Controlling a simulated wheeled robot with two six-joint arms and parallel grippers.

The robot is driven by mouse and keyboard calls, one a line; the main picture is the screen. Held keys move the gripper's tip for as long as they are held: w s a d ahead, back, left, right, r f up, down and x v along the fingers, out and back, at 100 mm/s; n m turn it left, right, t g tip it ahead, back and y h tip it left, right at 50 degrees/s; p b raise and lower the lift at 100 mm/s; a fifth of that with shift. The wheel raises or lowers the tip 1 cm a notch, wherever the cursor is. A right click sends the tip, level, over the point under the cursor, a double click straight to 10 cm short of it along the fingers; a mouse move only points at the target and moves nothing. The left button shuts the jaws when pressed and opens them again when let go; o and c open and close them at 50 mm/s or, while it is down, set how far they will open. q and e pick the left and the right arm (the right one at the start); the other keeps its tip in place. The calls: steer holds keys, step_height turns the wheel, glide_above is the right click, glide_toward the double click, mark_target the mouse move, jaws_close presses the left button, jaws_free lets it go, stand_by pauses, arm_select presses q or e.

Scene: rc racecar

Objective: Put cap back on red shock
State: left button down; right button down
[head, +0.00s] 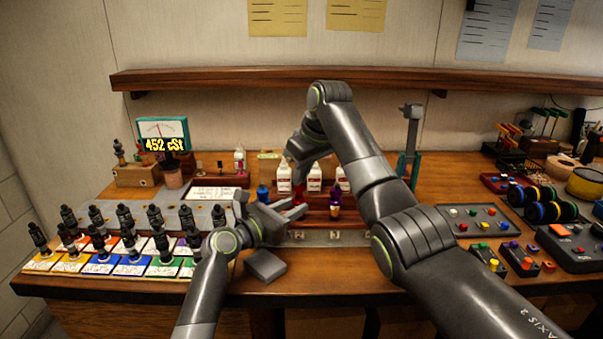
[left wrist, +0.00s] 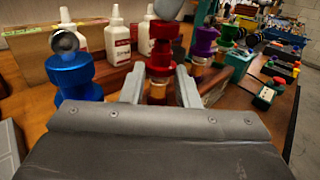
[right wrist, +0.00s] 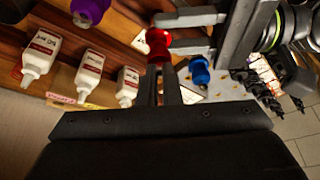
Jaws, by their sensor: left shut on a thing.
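The red shock (left wrist: 160,72) stands upright between the fingers of my left gripper (left wrist: 160,90). The left gripper is shut on its body; in the head view it (head: 300,208) reaches in from the left. A red cap (left wrist: 165,29) sits at the top of the shock, directly above the body. I cannot tell if it is seated. In the head view the right gripper (head: 297,172) hides much of the shock.
A blue shock (left wrist: 75,75) stands to the left and a purple shock (left wrist: 205,42) to the right, both close by. White bottles (left wrist: 117,40) stand behind. Several dark shocks on coloured cards (head: 128,268) fill the bench's left; control boxes (head: 476,220) lie at right.

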steer(key=shift+f, duration=0.55)
steer(key=m, duration=0.2)
steer(key=m+h, duration=0.1)
steer(key=m, duration=0.1)
steer(key=m+t+h, duration=0.1)
steer(key=m, duration=0.1)
steer(key=shift+s+a, duration=0.1)
steer(key=shift+a, duration=0.15)
steer(key=m+h, duration=0.1)
steer(key=m, duration=0.4)
steer(key=shift+a+h, duration=0.15)
steer(key=shift+h, duration=0.25)
steer(key=m, duration=0.2)
steer(key=m+h, duration=0.1)
steer(key=m, duration=0.2)
steer(key=shift+a+g+h, duration=0.1)
steer(key=shift+g+h, duration=0.2)
steer(key=c, duration=1.6)
jaws_free()
steer(key=shift+o, duration=0.2)
